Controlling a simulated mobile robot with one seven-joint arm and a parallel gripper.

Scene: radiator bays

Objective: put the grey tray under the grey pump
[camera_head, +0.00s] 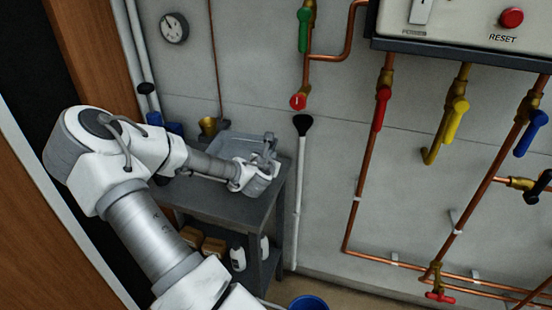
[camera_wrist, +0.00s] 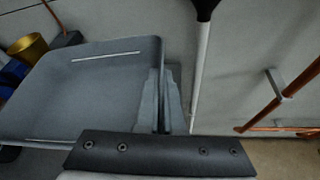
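The grey tray (camera_head: 232,143) is a shallow square tray on the grey bench, at the wall end. In the wrist view the tray (camera_wrist: 95,92) fills the left and middle. My gripper (camera_head: 265,148) is at the tray's right side. In the wrist view its fingers (camera_wrist: 168,100) are close together at the tray's right wall, with the wall between them; they look shut on it. I see no grey pump in either view.
The grey bench (camera_head: 278,205) has bottles and brown boxes on its lower shelf. A brass cup (camera_head: 208,126) and blue items stand left of the tray. A black-topped white pole (camera_head: 300,190) stands right of the bench. Copper pipes with coloured valves line the wall. A blue bucket (camera_head: 307,303) is on the floor.

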